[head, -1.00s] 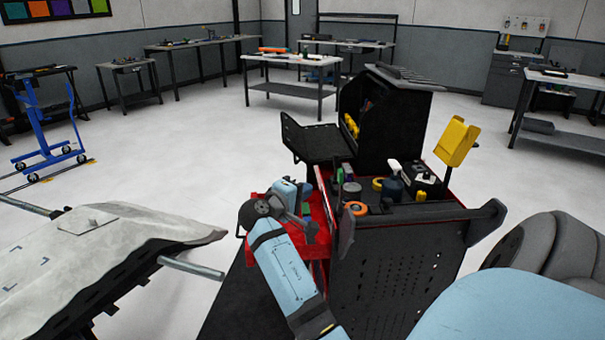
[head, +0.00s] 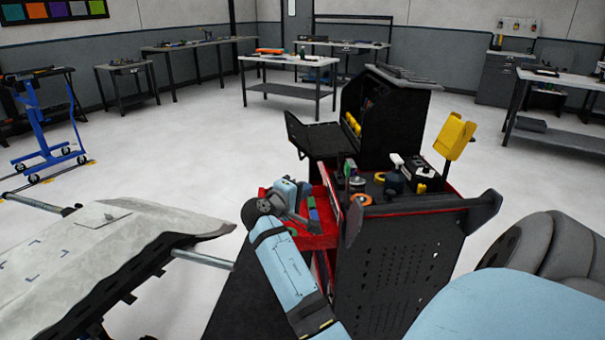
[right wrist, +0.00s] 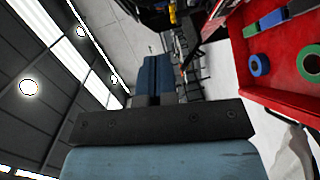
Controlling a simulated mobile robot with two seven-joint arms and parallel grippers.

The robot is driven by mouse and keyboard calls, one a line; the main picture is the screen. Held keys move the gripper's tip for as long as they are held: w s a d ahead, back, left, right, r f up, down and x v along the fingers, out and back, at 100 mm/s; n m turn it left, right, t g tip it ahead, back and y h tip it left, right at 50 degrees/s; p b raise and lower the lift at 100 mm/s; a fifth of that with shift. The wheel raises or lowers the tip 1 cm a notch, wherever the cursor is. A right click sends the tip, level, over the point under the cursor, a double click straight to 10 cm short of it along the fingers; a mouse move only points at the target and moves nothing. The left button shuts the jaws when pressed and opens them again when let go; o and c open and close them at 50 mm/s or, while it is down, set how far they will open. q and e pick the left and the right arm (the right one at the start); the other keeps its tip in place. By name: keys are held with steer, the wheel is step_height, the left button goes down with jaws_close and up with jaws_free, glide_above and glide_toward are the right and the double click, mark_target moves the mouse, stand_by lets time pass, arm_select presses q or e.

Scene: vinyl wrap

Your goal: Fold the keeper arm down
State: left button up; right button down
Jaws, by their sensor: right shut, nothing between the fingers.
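No part can be picked out for certain as the keeper arm. A metal bar (head: 205,258) sticks out from the right side of a stand under a pale covered panel (head: 100,240), at the left of the head view. Another bar (head: 35,203) with a dark end lies at the panel's far left edge. My right gripper (head: 288,190) is over the red drawer (head: 322,241) of the cart, away from the panel. In the right wrist view its two blue fingers (right wrist: 147,75) are together with nothing between them. My left gripper is out of view.
The black tool cart (head: 390,262) stands close to my right arm, with tape rolls and tools on top. A blue tape roll (right wrist: 259,65) and green roll (right wrist: 311,62) lie in the drawer. Open floor (head: 190,150) lies beyond the panel.

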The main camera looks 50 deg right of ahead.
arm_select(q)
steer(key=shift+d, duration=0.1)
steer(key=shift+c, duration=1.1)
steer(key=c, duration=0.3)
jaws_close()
arm_select(e)
steer(key=s+a+f+n+t+y, duration=0.3)
steer(key=a+f+n+t+y, duration=0.6)
steer(key=a+f, duration=1.15)
steer(key=s+a+f+m+t+y, duration=0.1)
steer(key=s+a+f+m+y, duration=0.1)
steer(key=s+a+y, duration=0.3)
steer(key=s+a+f+m+t+y, duration=0.1)
steer(key=s+a+f+m+y, duration=0.1)
steer(key=s+a+y, duration=0.4)
steer(key=s+a+m, duration=0.1)
steer(key=s+a, duration=0.4)
steer(key=a, duration=0.4)
steer(key=shift+a+f+y, duration=0.2)
steer(key=shift+a+y, duration=0.05)
steer(key=shift+y, duration=0.05)
